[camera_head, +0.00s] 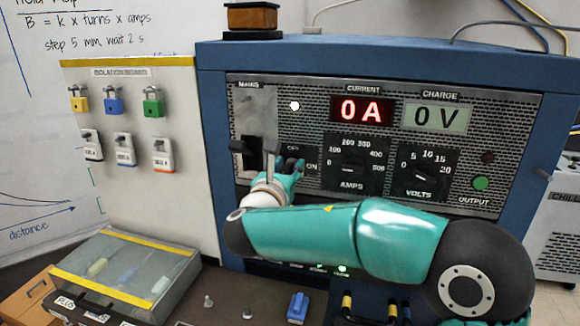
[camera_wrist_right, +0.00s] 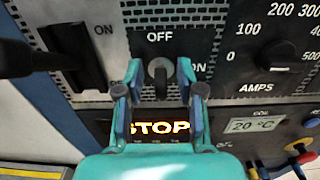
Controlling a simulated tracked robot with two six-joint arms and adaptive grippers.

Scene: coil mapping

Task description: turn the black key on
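The key (camera_wrist_right: 160,77) sits in its switch on the front panel, under the OFF label and left of the ON label. Its bow looks dark grey and stands upright, in line with OFF. My right gripper (camera_wrist_right: 160,92) is open, with one fingertip on each side of the key and gaps visible between. In the head view my right gripper (camera_head: 284,172) is in front of the panel and mostly hides the key switch. My left gripper is in neither view.
The black mains lever (camera_head: 243,152) juts out just left of my right gripper. The AMPS knob (camera_head: 352,168) is to the right. The red display (camera_head: 362,111) reads 0 A. A lit STOP sign (camera_wrist_right: 158,127) is below the key. A clear-lidded box (camera_head: 125,270) stands front left.

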